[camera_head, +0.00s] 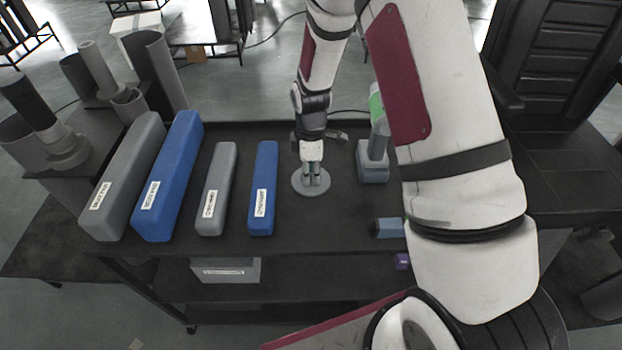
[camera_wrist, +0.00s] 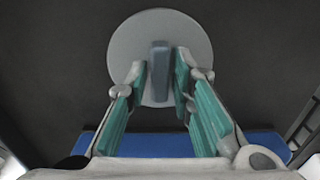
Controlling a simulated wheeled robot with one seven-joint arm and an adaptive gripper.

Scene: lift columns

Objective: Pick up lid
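The lid (camera_head: 298,184) is a round grey disc lying flat on the dark table top (camera_head: 345,215), right of the narrow blue box. In the wrist view the lid (camera_wrist: 160,26) shows a raised blue-grey bar handle (camera_wrist: 160,62) at its middle. My gripper (camera_head: 311,180) points down over the lid. In the wrist view my gripper (camera_wrist: 161,76) has its green-padded fingers on either side of the handle. The fingers look open, with a narrow gap to the handle on each side. Fingertip height above the disc is hard to tell.
Long boxes stand left of the lid: large grey (camera_head: 122,178), large blue (camera_head: 168,178), small grey (camera_head: 216,190), small blue (camera_head: 263,190). A grey stand (camera_head: 373,165) with a green part is close on the right. A small blue-grey block (camera_head: 389,228) lies near the front.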

